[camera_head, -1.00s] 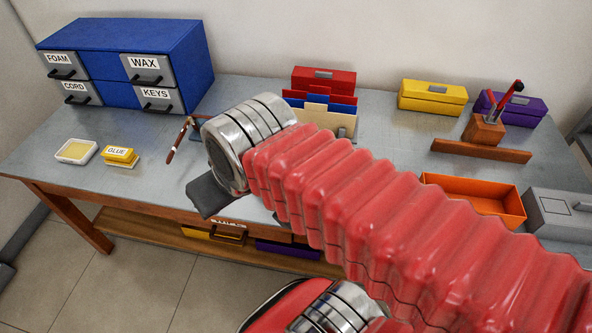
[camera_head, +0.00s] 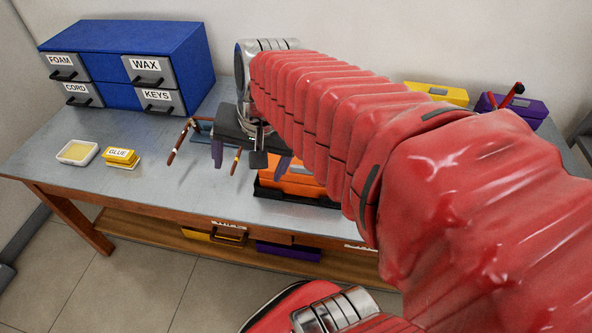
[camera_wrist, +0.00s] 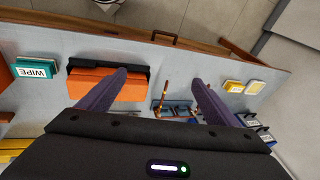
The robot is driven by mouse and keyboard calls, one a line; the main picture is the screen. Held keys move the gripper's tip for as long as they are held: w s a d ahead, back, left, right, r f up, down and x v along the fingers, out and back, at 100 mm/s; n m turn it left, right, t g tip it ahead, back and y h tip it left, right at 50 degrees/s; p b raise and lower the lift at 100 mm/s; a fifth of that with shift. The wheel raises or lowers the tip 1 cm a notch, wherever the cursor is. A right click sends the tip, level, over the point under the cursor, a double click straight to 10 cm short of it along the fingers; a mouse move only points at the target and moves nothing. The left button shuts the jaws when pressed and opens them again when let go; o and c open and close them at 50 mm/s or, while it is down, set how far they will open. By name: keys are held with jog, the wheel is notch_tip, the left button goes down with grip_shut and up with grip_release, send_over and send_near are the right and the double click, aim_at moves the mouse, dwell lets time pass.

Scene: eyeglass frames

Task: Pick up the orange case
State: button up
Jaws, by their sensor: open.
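The orange case (camera_head: 292,180) sits at the table's front edge in a black holder (camera_head: 325,201), partly hidden by my red arm. The wrist view shows the case (camera_wrist: 98,90) at left, in the black holder (camera_wrist: 75,66). My gripper (camera_head: 249,166) is open above the table, behind and left of the case in the head view. In the wrist view, my gripper's (camera_wrist: 159,76) left purple finger overlaps the case's right end, while the right finger is well to the right. Nothing is held between the fingers.
Eyeglass frames (camera_head: 176,142) on a blue stand are close to my gripper. A blue drawer cabinet (camera_head: 130,50) stands at back left. A glue box (camera_head: 121,157) and a white dish (camera_head: 76,152) lie at left. A WIPE box (camera_wrist: 37,70) is left of the case in the wrist view.

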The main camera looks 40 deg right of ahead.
jog(key=w+d+f+m+y, duration=0.1)
jog(key=d+f+m, duration=0.2)
jog(key=d+m, duration=0.6)
jog(key=d+f+m+y, duration=0.1)
jog(key=d+f+m, duration=0.2)
jog(key=d+m, duration=0.7)
jog(key=d, duration=0.4)
jog(key=shift+w+d+y, duration=0.15)
jog(key=shift+w+y, duration=0.15)
jog(key=shift+w, duration=0.1)
send_over(304, 173)
jog(key=w+d, duration=0.1)
jog(key=d, duration=0.2)
notch_tip(304, 173, down, 8)
jog(key=shift+r, duration=0.1)
jog(key=shift+d, duration=0.1)
jog(key=shift+d+x, duration=0.15)
jog(key=shift+x, duration=1.15)
jog(key=shift+d+x, duration=0.2)
jog(key=shift+x, duration=1.15)
